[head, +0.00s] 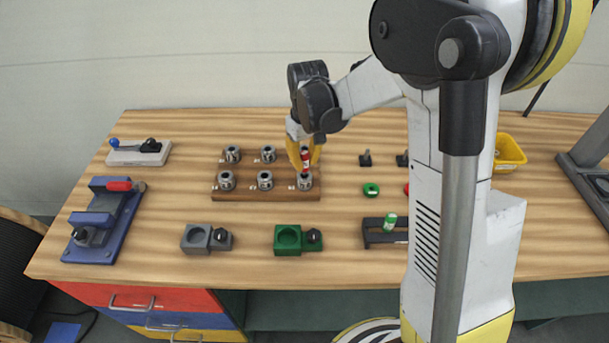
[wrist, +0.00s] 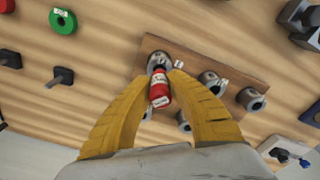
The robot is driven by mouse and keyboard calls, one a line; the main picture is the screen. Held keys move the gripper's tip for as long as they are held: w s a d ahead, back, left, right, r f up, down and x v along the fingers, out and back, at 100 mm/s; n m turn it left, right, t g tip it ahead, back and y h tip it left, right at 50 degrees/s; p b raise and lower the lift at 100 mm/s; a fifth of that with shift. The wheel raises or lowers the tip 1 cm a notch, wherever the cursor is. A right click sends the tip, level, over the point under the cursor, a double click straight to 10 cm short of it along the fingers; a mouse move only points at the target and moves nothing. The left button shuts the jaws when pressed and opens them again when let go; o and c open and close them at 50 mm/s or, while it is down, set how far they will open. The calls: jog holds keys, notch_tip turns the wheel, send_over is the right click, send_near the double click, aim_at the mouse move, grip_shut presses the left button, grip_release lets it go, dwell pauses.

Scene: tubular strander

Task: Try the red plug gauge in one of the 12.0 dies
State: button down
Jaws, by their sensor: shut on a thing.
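My gripper (head: 304,160) has its yellow fingers shut on the red plug gauge (head: 305,156), which is held roughly upright. In the wrist view the gauge (wrist: 160,93) lies between the two fingertips (wrist: 163,76), its far end toward a metal die. This is the front right die (head: 305,184) on the wooden board (head: 240,196); it also shows in the wrist view (wrist: 157,57). The gauge's lower end is at or just above that die's bore; I cannot tell whether it is inside. Several metal dies stand on the board in two rows. Their size labels are too small to read.
A green ring (head: 371,190) and dark posts (head: 365,158) stand right of the board. A green-topped plug (head: 390,222) sits at a dark holder. Grey (head: 196,238) and green (head: 288,240) fixtures stand in front; a blue fixture (head: 104,220) is at left.

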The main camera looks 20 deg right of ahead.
aim_at(304, 152)
jog(key=shift+f+b, duration=0.35)
jog(key=shift+f, duration=0.15)
dwell(0.3)
jog(key=shift+r, duration=0.1)
dwell(0.8)
jog(key=shift+r+p, duration=1.95)
jog(key=shift+r, duration=0.8)
